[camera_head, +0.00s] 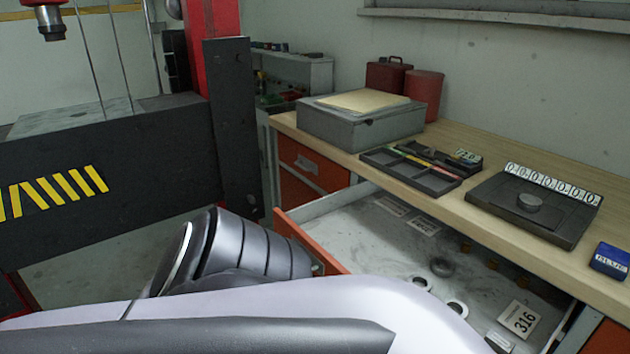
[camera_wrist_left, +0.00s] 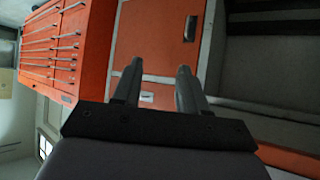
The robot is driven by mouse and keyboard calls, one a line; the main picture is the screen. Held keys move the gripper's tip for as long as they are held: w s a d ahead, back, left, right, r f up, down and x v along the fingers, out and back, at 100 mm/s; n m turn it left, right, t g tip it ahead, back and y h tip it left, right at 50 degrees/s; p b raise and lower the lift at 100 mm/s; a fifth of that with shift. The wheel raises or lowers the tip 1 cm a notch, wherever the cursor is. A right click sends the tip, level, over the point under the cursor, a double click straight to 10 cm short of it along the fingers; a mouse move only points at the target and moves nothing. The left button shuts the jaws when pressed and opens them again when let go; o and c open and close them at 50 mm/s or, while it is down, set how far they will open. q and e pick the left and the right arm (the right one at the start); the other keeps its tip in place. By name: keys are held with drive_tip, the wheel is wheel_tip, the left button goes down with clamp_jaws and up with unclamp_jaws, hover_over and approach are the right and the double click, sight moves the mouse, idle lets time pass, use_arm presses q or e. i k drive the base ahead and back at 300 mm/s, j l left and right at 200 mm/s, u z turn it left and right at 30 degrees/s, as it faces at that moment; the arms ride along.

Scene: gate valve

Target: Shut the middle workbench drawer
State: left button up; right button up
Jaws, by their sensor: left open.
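The open workbench drawer (camera_head: 345,240) is pulled out from under the wooden worktop in the head view. Its grey inside is visible, and part of its orange front (camera_head: 296,240) shows behind my arm. My left arm crosses the bottom of the head view and hides the rest of the front. My left gripper (camera_wrist_left: 157,78) shows in the left wrist view, with its two dark fingers apart and nothing between them. Orange cabinet fronts (camera_wrist_left: 150,40) lie beyond the fingers; I cannot tell whether they touch. My right gripper is not in view.
The drawer holds rings and labels (camera_head: 520,318). On the worktop (camera_head: 545,250) are a grey box (camera_head: 360,125), a dark tray (camera_head: 420,172) and a dark plate with number tags (camera_head: 535,205). A dark machine (camera_head: 110,165) stands left. An orange tool chest (camera_wrist_left: 55,45) shows in the wrist view.

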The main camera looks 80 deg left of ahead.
sight(341, 232)
drive_tip(key=u, duration=2.2)
